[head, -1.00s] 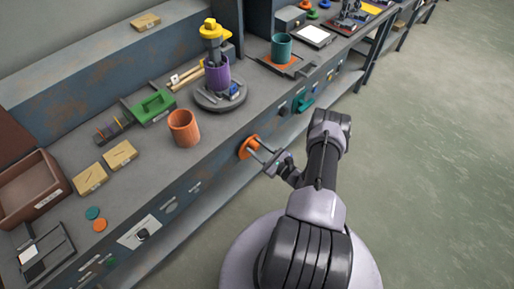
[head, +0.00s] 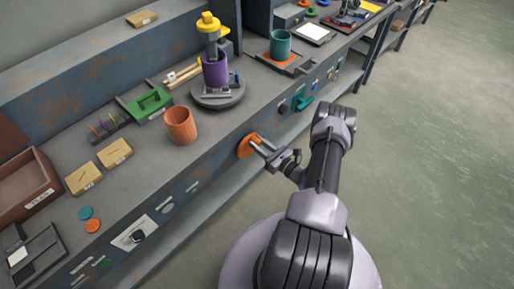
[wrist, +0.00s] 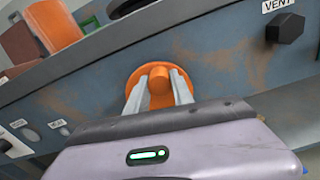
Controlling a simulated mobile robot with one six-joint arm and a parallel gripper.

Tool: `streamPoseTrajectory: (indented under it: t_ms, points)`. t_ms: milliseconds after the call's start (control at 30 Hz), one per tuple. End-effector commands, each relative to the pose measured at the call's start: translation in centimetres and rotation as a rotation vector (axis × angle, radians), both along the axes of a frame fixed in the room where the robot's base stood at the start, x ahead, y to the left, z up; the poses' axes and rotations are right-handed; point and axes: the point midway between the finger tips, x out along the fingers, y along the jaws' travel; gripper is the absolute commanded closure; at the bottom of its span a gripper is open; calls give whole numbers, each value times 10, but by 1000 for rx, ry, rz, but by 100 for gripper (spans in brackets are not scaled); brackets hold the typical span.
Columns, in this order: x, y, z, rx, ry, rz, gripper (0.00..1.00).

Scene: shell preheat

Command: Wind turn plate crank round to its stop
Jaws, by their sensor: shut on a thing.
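The crank (head: 246,148) is an orange disc with a knob on the bench's front face. In the wrist view the disc (wrist: 134,84) and its knob (wrist: 161,82) lie between my two fingers. My gripper (head: 262,146) is shut on the crank knob, with one grey finger on each side of it. The turn plate (head: 209,104) is a dark grey round plate on the bench top above the crank. A purple cylinder (head: 215,71) under a yellow-topped column (head: 209,24), a grey bar and a small blue part sit on it.
An orange cup (head: 181,126) stands left of the plate. A teal cup (head: 280,44) stands to its right on a pad. A black VENT knob (wrist: 286,29) and a teal handle (head: 302,103) stick out of the front face right of the crank. The floor (head: 430,150) at right is clear.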

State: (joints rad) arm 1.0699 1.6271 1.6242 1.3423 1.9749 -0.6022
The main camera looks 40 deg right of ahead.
Motion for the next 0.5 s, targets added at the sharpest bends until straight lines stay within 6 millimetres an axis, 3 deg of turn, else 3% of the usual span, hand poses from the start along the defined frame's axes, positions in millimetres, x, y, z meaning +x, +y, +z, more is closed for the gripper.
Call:
streamPoseTrajectory:
  t_ms: [500]
  points:
    - [1, -16, -15, 484, 37, -2, 100]
